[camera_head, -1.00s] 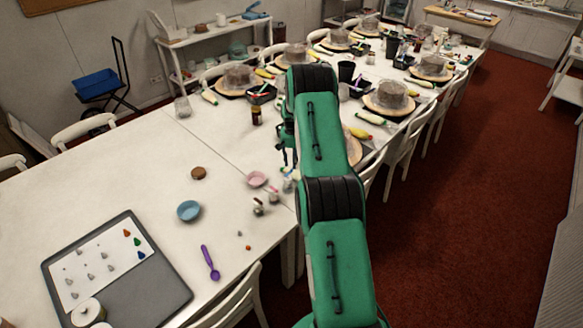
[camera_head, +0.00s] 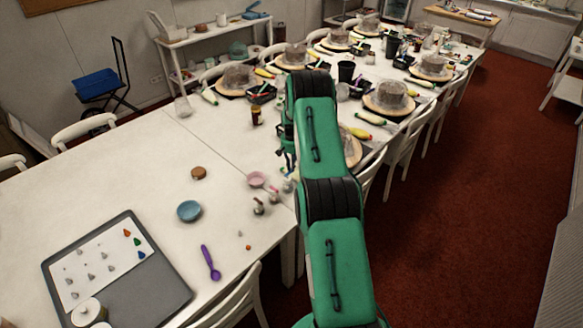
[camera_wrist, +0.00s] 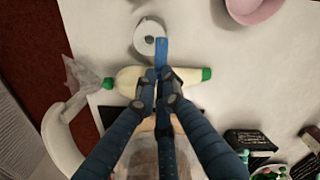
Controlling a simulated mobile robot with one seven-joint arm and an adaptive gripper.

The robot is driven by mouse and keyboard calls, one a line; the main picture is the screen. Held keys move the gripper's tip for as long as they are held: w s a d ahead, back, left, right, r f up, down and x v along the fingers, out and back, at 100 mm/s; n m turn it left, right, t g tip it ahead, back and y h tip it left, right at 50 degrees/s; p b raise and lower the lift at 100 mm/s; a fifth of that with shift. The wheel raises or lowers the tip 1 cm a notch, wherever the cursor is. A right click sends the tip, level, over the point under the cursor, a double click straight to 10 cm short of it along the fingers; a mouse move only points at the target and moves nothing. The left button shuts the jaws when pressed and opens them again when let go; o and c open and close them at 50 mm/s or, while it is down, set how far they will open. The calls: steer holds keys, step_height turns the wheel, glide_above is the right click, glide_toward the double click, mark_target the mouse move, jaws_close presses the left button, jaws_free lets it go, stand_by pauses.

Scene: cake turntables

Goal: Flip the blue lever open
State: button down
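A flat blue strip (camera_wrist: 161,50), which looks like the blue lever, stands out just past my fingertips in the wrist view. It overlaps the edge of a round white object with a dark-centred top (camera_wrist: 150,40); whether they are joined is unclear. The fingertips hide that end, so contact is unclear. A pale bottle with a green cap (camera_wrist: 128,78) lies crosswise behind the fingertips. In the head view my arm hides most of the gripper.
A pink bowl (camera_head: 256,180), a blue bowl (camera_head: 189,211) and a purple spoon (camera_head: 210,262) lie on the long white table (camera_head: 130,190). A grey tray (camera_head: 150,297) is at the near left. Cakes on turntables stand farther back. White chairs line the edges.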

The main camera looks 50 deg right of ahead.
steer(key=shift+w+n+b, duration=0.3)
steer(key=shift+n+b, duration=0.2)
steer(key=shift+n, duration=0.2)
steer(key=c, duration=1.9)
jaws_free()
steer(key=shift+o, duration=0.2)
steer(key=shift+r, duration=0.1)
step_height(320, 180, up, 12)
